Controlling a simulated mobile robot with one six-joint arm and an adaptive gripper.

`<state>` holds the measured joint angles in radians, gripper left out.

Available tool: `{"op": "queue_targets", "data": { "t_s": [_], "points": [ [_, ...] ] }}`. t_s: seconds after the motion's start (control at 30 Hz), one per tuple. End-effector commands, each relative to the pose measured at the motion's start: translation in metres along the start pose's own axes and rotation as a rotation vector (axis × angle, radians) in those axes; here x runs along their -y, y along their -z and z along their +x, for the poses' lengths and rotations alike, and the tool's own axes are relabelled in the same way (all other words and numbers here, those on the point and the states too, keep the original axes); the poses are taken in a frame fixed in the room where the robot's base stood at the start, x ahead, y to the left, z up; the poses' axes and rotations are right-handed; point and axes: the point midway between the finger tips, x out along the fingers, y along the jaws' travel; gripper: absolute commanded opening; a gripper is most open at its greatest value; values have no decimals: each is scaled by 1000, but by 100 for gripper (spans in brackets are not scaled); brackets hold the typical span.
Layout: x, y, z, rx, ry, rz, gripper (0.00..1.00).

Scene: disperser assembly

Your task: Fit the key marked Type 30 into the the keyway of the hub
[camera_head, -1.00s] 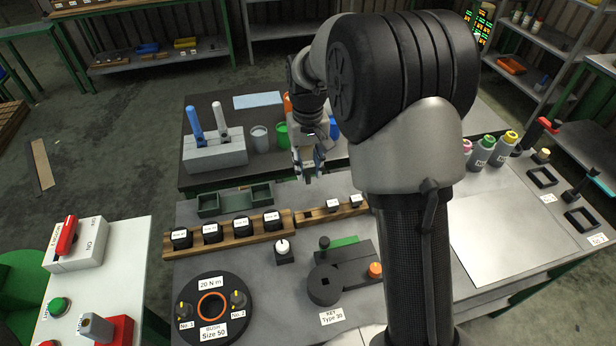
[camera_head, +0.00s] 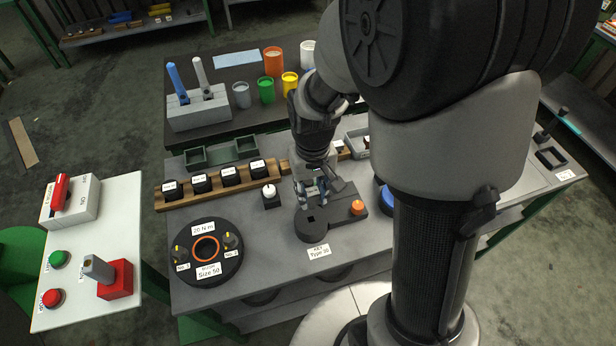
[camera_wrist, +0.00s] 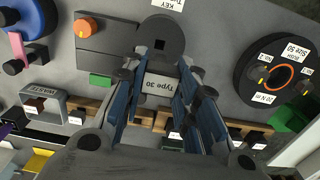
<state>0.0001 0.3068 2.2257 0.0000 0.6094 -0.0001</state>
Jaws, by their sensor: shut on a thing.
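My gripper (camera_head: 313,192) hangs just behind the round dark hub (camera_head: 309,226). In the wrist view its blue fingers (camera_wrist: 157,76) are on either side of a grey block marked Type 30, the key (camera_wrist: 159,88), and are shut on it. The key's lower side is hidden, so I cannot tell its exact height over the bench. The hub shows in the wrist view (camera_wrist: 161,30) just beyond the key, with a dark square opening in its face. The key appears apart from that opening and roughly in line with it.
An orange knob (camera_head: 357,208) sits on the fixture beside the hub. A round plate marked Size 50 (camera_head: 229,269) is at the left. A wooden rack of dark blocks (camera_head: 213,191) and a small post with a white knob (camera_head: 269,196) stand nearby.

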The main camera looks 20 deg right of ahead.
Motion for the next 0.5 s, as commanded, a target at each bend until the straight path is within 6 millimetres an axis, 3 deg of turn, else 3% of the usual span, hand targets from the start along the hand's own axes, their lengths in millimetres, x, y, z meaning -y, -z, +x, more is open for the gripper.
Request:
{"op": "queue_targets", "data": {
  "t_s": [0.5],
  "points": [
    [0,1,7,-1,0,0,0]
  ]
}}
